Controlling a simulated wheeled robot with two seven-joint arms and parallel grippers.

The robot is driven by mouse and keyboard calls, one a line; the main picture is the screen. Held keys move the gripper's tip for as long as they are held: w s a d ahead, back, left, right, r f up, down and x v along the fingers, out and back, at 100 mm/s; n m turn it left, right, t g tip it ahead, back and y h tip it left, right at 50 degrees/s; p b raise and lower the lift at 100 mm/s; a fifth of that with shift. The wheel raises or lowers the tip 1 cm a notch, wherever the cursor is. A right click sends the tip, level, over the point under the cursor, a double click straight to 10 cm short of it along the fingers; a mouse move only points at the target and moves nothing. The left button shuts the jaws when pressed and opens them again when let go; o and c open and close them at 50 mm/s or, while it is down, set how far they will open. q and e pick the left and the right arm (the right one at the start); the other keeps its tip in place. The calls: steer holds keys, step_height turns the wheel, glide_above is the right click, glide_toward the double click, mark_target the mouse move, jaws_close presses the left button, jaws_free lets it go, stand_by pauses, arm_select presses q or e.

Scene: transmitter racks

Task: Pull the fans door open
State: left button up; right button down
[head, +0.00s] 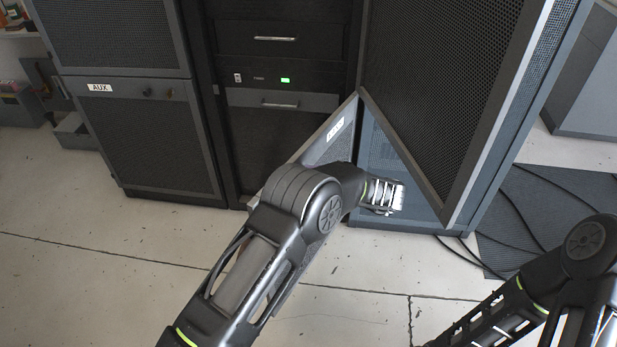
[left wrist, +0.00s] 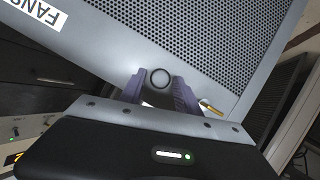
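The fans door (head: 322,150) is a grey panel with a white label (head: 335,130), standing at an angle to the rack front in the head view. My left arm covers its lower part. In the left wrist view the label (left wrist: 40,12) reads FANS, rotated, next to the door's black mesh (left wrist: 215,40). A round knob (left wrist: 160,78) sits on the grey frame.
A large mesh door (head: 440,80) hangs at an angle above and to the right. The AUX door (head: 160,130) on the left rack looks closed. Black cables (head: 515,215) lie on the floor at right. The pale floor (head: 90,260) at left is clear.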

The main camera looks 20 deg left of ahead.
arm_select(q)
steer(key=shift+o, duration=0.8)
steer(key=v, duration=0.8)
steer(key=shift+a, duration=0.1)
